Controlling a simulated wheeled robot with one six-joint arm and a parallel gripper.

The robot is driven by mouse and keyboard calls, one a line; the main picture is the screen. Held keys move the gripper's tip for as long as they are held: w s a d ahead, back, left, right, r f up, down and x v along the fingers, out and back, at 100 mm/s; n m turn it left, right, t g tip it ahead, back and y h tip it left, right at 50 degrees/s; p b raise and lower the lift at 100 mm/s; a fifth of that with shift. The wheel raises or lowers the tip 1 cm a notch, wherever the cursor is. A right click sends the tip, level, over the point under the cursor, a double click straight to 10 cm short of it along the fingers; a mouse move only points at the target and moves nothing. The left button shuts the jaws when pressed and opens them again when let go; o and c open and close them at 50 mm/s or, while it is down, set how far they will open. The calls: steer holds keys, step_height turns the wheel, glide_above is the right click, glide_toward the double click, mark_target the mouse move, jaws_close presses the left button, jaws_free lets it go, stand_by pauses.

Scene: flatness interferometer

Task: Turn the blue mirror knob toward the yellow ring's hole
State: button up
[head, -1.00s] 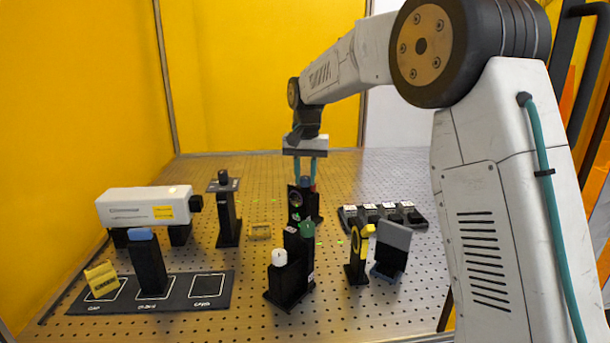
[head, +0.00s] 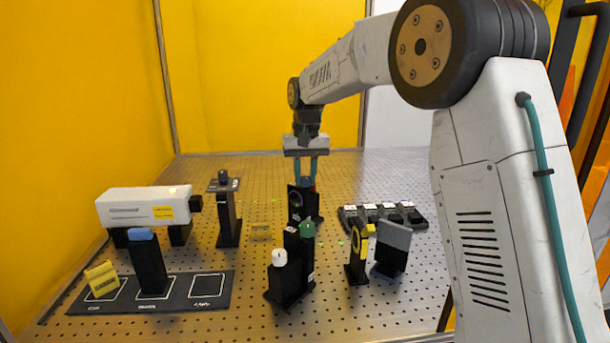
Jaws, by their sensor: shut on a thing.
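My gripper (head: 306,172) points straight down with its two teal fingers shut on the blue mirror knob (head: 306,182). The knob tops a black mirror mount (head: 298,205) at the middle of the table; the fingers partly hide it. The yellow ring (head: 358,240) stands upright on a black post, nearer and to the right of the mount. Its hole is seen at a slant. The gripper is not near the ring.
Close in front of the mirror mount stand black mounts with a green knob (head: 307,229) and a white knob (head: 279,257). A grey plate (head: 394,236) stands right of the ring. A white laser box (head: 148,207) and a black tray (head: 190,300) are left.

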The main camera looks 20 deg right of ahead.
mark_target(306, 177)
steer(key=o, duration=1)
steer(key=shift+r, duration=0.1)
step_height(306, 177, up, 8)
steer(key=shift+f, duration=0.15)
step_height(306, 177, up, 11)
stand_by(0.6)
